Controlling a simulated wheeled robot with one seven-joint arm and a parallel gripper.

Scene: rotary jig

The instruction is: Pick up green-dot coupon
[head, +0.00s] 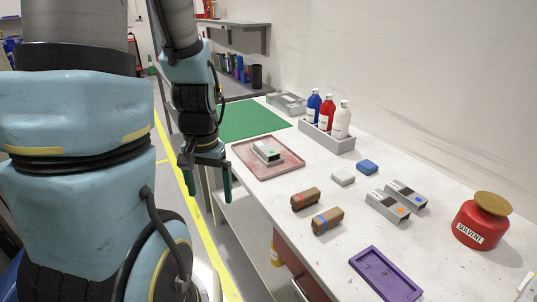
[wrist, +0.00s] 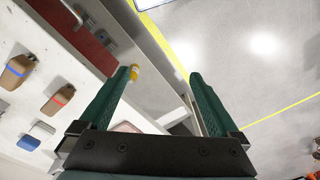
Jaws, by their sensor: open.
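The green-dot coupon (head: 266,152) is a grey metal block with a dark patch and a green dot. It lies on the pink tray (head: 289,167) on the white bench in the head view. My gripper (head: 207,185) hangs to the left of the tray, off the bench's left edge, apart from the coupon. Its two green fingers are spread with nothing between them, as the wrist view (wrist: 163,76) also shows. I cannot make out the coupon in the wrist view.
Two similar coupons, orange-dot (head: 387,207) and blue-dot (head: 407,194), lie at the right. Two brown brushes (head: 306,199) (head: 327,221), a purple tray (head: 385,275), a red solvent can (head: 480,222) and a bottle rack (head: 327,136) share the bench. A green mat (head: 250,118) lies behind the pink tray.

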